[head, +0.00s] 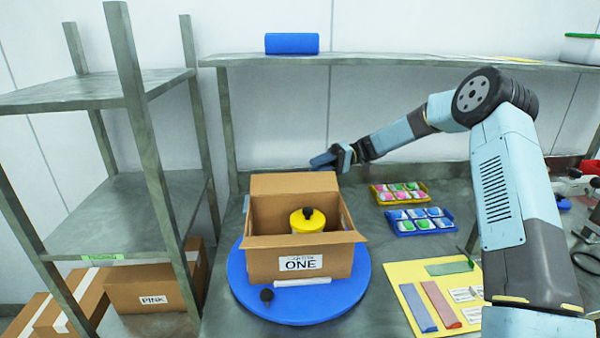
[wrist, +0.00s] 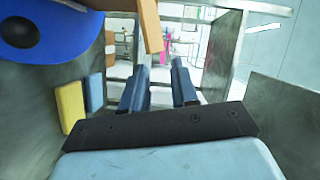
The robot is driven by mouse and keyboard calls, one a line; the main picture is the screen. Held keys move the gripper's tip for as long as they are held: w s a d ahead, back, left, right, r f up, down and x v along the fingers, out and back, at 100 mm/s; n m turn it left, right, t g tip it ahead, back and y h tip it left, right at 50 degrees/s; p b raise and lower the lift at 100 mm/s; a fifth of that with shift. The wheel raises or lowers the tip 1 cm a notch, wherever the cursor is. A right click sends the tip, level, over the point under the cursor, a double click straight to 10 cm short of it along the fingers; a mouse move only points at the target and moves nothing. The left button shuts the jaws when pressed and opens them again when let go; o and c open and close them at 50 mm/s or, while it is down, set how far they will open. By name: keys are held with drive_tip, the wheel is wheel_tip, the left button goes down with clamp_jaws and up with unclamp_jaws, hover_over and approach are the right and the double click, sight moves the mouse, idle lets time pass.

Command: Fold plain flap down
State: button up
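An open cardboard box (head: 270,262) labelled ONE stands on a blue turntable (head: 240,290). Its plain far flap (head: 293,183) stands up at the back, and the near flap (head: 300,240) leans outward above the label. A yellow drum (head: 308,222) with a dark knob sits inside the box. My gripper (head: 332,160) is behind the box, just above and right of the far flap, apart from it as far as I can tell. In the wrist view my gripper (wrist: 160,80) has its fingers apart with nothing between them. A cardboard edge (wrist: 150,25) and the turntable (wrist: 38,28) show at upper left.
A black knob (head: 267,295) and a white strip (head: 302,282) lie on the turntable's front. Coloured trays (head: 420,233) and a yellow board (head: 412,295) lie to the right. A metal rack (head: 90,92) stands left. A shelf (head: 400,60) with a blue roll runs behind.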

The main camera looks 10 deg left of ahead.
sight(294, 183)
drive_tip(key=x, duration=0.6)
drive_tip(key=shift+c, duration=0.3)
clamp_jaws()
idle(1.0)
